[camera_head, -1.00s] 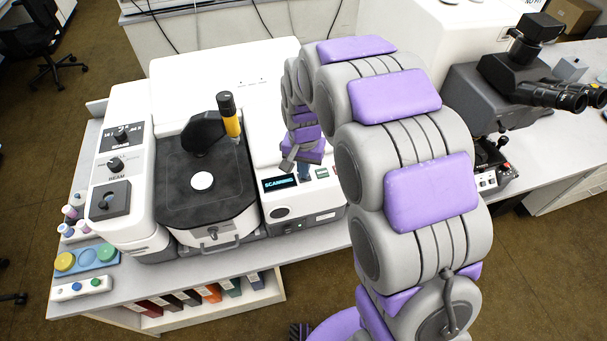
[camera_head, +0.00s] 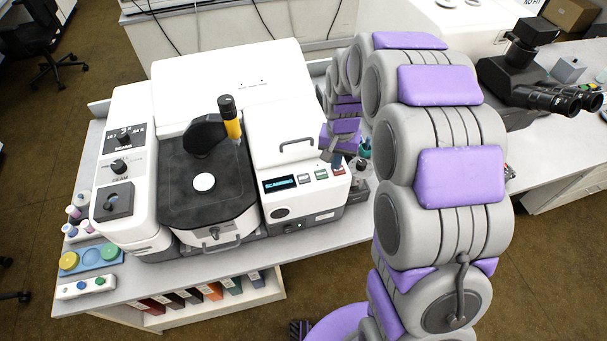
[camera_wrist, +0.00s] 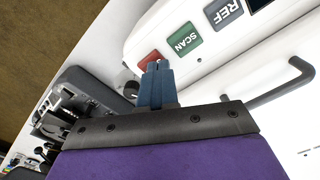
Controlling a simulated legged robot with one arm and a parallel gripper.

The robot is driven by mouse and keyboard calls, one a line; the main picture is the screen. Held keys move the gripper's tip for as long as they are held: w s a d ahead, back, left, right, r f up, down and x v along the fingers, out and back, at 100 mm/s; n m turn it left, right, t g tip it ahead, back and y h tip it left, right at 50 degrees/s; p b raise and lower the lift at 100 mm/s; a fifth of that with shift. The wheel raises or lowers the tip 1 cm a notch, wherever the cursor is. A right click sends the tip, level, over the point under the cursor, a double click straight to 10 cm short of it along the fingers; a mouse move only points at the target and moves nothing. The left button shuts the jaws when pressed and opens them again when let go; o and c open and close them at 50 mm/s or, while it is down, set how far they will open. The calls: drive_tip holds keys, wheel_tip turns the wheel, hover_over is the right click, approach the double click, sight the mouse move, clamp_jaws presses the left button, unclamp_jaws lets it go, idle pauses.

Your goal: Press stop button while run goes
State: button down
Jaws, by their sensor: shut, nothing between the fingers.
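The white infrared instrument's display (camera_head: 280,184) reads SCANNING in the head view. To its right is a row of buttons: REF (camera_wrist: 223,12), green SCAN (camera_wrist: 185,40) and the red button (camera_wrist: 150,60). The red one also shows in the head view (camera_head: 338,172), at the row's right end; its label is not readable. My gripper (camera_wrist: 157,67) is shut and empty. In the wrist view its blue-grey fingertips overlap the near edge of the red button. I cannot tell whether they touch it. In the head view my gripper (camera_head: 334,160) is just behind the red button.
A dark handle (camera_head: 297,142) stands up from the instrument's top behind the buttons. A microscope (camera_head: 525,75) stands to the right, beyond my arm. The black sample stage (camera_head: 180,200) is left of the display. Small bottles (camera_head: 364,148) stand right of the instrument.

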drive_tip(key=shift+w+d, duration=0.15)
drive_tip(key=shift+d, duration=0.45)
drive_tip(key=shift+f, duration=0.15)
drive_tip(key=shift+f, duration=0.8)
drive_tip(key=shift+r+p, duration=0.3)
drive_tip(key=shift+r, duration=0.75)
